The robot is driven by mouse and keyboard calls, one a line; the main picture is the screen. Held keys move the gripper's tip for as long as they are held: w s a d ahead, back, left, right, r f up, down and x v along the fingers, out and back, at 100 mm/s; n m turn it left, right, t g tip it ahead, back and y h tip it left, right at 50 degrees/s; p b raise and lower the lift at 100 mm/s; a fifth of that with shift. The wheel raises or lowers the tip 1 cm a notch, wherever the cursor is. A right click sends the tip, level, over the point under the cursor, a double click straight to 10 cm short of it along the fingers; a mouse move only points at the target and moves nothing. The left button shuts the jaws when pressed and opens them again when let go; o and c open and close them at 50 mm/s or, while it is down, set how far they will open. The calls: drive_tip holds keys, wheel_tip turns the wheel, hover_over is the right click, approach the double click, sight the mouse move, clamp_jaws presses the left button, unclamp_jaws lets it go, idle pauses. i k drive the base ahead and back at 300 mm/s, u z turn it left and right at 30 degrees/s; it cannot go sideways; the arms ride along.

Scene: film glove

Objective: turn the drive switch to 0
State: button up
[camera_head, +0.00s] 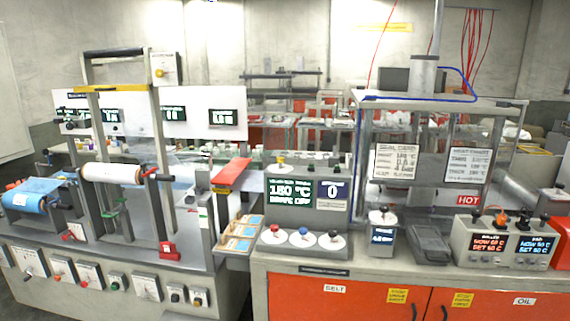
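A grey control box (306,205) stands near the middle of the bench. Its dark left display (291,192) shows a value that looks like 150 °C, with a lower line that seems to read drive off. Its right display (334,194) shows a large 0. In front of the box are three knobs on round white plates: a red-topped knob (274,229), a blue-topped knob (303,232) and a dark-topped knob (334,235). Their labels are too small to read, so I cannot tell which is the drive switch. My gripper is not in view.
A roller machine (170,230) with more switches on its front fills the left. A wooden tray (240,233) lies left of the knobs. To the right are a small display box (382,241), a dark tray (429,250), a hot-marked hood and a heater controller (500,243).

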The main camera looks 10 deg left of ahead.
sight(280, 159)
drive_tip(key=z, duration=0.25)
drive_tip(key=k, duration=0.45)
drive_tip(key=u, duration=1.55)
drive_tip(key=i, duration=1)
